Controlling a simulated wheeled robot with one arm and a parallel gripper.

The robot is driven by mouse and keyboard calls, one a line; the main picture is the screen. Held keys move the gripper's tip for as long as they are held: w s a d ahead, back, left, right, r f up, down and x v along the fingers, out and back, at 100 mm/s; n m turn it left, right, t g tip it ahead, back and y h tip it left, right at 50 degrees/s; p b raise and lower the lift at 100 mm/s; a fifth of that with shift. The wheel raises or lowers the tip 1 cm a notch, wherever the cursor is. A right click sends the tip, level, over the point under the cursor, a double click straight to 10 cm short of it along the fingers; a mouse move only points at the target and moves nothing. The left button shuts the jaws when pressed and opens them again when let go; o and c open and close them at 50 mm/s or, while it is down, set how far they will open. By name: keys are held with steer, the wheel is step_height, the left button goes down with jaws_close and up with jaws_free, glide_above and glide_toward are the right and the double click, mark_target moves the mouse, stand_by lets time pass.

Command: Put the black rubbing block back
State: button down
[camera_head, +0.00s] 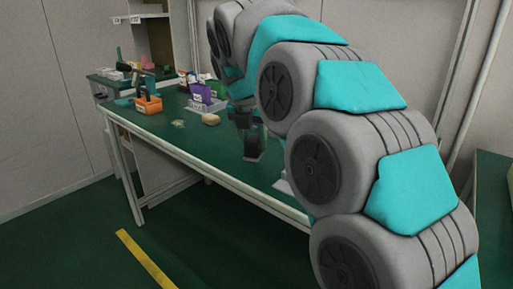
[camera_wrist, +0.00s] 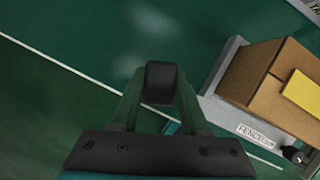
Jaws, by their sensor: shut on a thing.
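My gripper (camera_wrist: 158,98) comes up from the bottom of the wrist view, its two fingers closing in on a small black block (camera_wrist: 160,80). I take this to be the black rubbing block; it is held at the fingertips over the green bench top (camera_wrist: 90,30). In the head view my gripper (camera_head: 252,150) is small and dark above the bench, partly hidden by my own arm, and the block cannot be told apart from it there.
In the wrist view a brown box (camera_wrist: 262,85) with a yellow piece sits in a grey labelled holder (camera_wrist: 222,98) at right, beside a black knob (camera_wrist: 293,154). The bench edge runs diagonally. In the head view an orange basket (camera_head: 149,105) and purple item (camera_head: 203,93) stand farther left.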

mark_target(250, 141)
steer(key=w, duration=0.2)
steer(key=shift+w+d+f, duration=0.15)
steer(key=shift+w+d, duration=0.15)
steer(key=shift+w, duration=0.05)
steer(key=shift+f, duration=1.75)
steer(key=shift+f, duration=0.1)
steer(key=shift+c, duration=2)
jaws_free()
steer(key=v, duration=1.2)
